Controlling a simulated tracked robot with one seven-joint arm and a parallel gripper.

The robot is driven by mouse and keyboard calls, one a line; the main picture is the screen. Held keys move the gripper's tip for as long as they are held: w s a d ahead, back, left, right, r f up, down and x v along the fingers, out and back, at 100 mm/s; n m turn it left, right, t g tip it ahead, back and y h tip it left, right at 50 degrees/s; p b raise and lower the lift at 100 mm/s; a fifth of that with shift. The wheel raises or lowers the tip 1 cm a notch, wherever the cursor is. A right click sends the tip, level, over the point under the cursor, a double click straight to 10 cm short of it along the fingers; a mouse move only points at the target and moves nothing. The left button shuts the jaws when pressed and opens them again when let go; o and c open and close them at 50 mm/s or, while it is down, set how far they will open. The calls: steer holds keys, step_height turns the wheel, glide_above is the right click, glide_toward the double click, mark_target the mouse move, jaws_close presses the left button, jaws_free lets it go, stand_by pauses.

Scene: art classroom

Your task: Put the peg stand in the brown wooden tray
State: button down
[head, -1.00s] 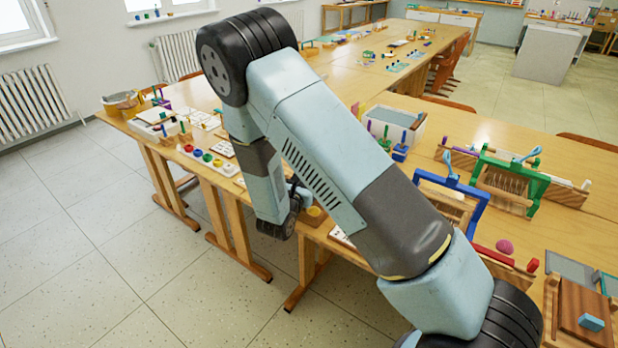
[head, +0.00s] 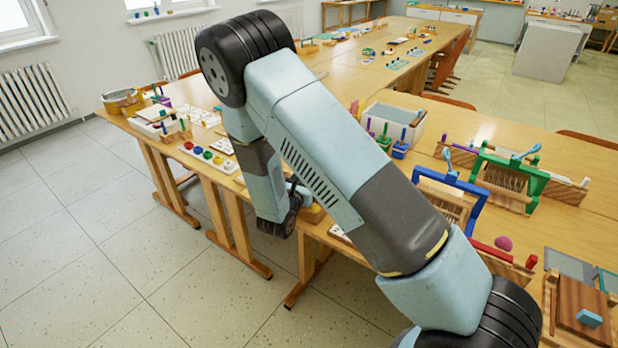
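I cannot pick out the peg stand for certain. A small wooden block with upright pegs (head: 184,131) stands near the left end of the front table, and a blue holder with an upright peg (head: 400,149) stands beside a pale bin. A brown wooden piece (head: 572,297) with a light blue block lies at the lower right; I cannot tell whether it is the brown wooden tray. My arm crosses the middle of the view and its wrist hangs at the table's front edge. My gripper's fingers are hidden behind the arm.
The pale bin (head: 392,119) stands mid-table. A board with coloured pots (head: 207,156) lies left of my wrist. The floor (head: 90,240) at left is clear.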

steer(key=shift+s+d+f, duration=0.1)
steer(key=shift+s+f, duration=0.2)
steer(key=shift+f, duration=0.3)
steer(key=shift+s+d+f, duration=0.1)
steer(key=shift+s+f, duration=0.2)
steer(key=shift+f, duration=0.25)
stand_by(1.0)
steer(key=shift+f, duration=0.5)
stand_by(0.7)
steer(key=shift+w+r, duration=0.2)
steer(key=shift+r, duration=0.05)
steer(key=shift+w+a+r, duration=0.1)
steer(key=shift+w+r, duration=0.2)
steer(key=shift+r, duration=0.35)
steer(key=shift+w+a+r, duration=0.1)
steer(key=shift+r, duration=1.35)
steer(key=shift+w+r, duration=0.1)
steer(key=shift+r, duration=1.3)
steer(key=shift+f, duration=0.1)
steer(key=shift+s+f, duration=0.25)
steer(key=shift+f, duration=0.05)
